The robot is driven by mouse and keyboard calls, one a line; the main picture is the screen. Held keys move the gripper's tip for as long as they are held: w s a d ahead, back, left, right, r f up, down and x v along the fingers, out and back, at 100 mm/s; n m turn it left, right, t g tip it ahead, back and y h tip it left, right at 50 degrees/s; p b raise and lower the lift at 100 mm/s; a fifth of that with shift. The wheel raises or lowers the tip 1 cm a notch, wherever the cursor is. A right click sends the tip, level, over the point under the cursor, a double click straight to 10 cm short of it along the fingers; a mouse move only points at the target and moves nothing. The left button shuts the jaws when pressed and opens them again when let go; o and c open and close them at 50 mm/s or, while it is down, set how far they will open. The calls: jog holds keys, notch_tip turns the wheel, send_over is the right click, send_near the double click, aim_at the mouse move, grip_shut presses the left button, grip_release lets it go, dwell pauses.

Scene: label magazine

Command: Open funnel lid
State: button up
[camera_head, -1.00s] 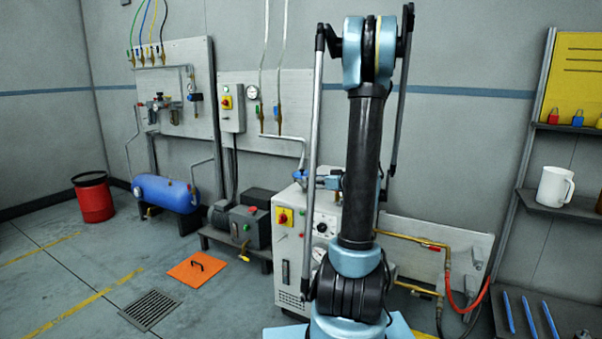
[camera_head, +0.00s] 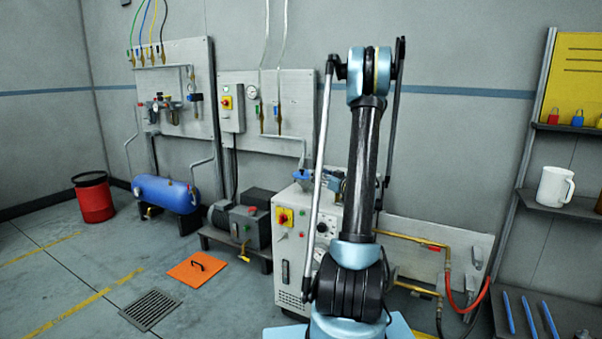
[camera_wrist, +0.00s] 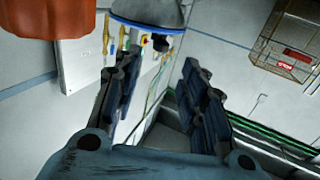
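My gripper (camera_wrist: 160,62) is open in the wrist view, its two dark jointed fingers apart with nothing between them. A grey, rounded object with a blue rim (camera_wrist: 150,12) shows at the top edge, beyond the left finger and cut off by the frame; I cannot tell whether it is the funnel or its lid. An orange-red object (camera_wrist: 65,14) is cut off at the top left. No funnel lid can be clearly made out in the head view, where my arm covers the middle and hides part of the white cabinet (camera_head: 293,258).
An orange plate with a black handle (camera_head: 190,273) lies on the floor left of the cabinet. A pump unit (camera_head: 245,225), a blue tank (camera_head: 165,193) and a red bin (camera_head: 94,203) stand further left. A shelf with a white mug (camera_head: 552,186) is at right. The left floor is mostly clear.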

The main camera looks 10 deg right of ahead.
aim_at(302, 169)
jog(key=x, duration=1.1)
jog(key=shift+w+a, duration=0.15)
grip_shut()
jog(key=shift+a+r, duration=0.1)
